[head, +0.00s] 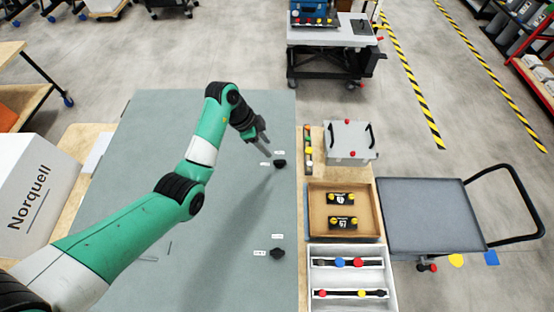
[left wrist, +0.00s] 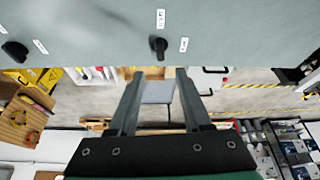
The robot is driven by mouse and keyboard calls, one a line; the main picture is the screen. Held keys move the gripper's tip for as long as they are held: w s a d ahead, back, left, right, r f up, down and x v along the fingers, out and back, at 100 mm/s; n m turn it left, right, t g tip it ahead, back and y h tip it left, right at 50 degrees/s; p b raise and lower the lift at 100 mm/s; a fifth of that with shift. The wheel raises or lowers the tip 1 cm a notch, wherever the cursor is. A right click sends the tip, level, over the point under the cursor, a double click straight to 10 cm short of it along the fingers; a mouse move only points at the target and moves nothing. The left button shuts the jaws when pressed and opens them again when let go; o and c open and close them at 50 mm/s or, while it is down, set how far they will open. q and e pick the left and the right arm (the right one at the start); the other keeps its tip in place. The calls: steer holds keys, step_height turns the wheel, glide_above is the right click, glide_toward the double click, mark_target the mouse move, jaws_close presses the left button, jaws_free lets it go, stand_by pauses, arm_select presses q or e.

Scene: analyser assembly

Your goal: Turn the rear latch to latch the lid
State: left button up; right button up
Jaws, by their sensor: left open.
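The lid (head: 170,120) is a large flat grey-green panel. The rear latch (head: 279,163) is a small black knob near its right edge, at the far end, with two white labels beside it. It also shows in the left wrist view (left wrist: 159,46), ahead of the fingertips. A second black latch (head: 277,253) sits nearer along the same edge, and at the left of the left wrist view (left wrist: 15,50). My left gripper (head: 266,149) is open and empty, just up and left of the rear latch, seemingly apart from it. My right gripper is out of view.
Right of the lid stand a grey box (head: 350,143) with black handles, a wooden tray (head: 315,226) with two black labelled parts, and a white tray (head: 345,250) with coloured knobs. A grey cart (head: 430,215) stands further right. The lid surface is mostly clear.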

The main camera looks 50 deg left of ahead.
mark_target(280, 161)
arm_select(q)
steer(key=b+x, duration=0.2)
steer(key=x, duration=0.8)
steer(key=shift+f, duration=0.25)
jaws_close()
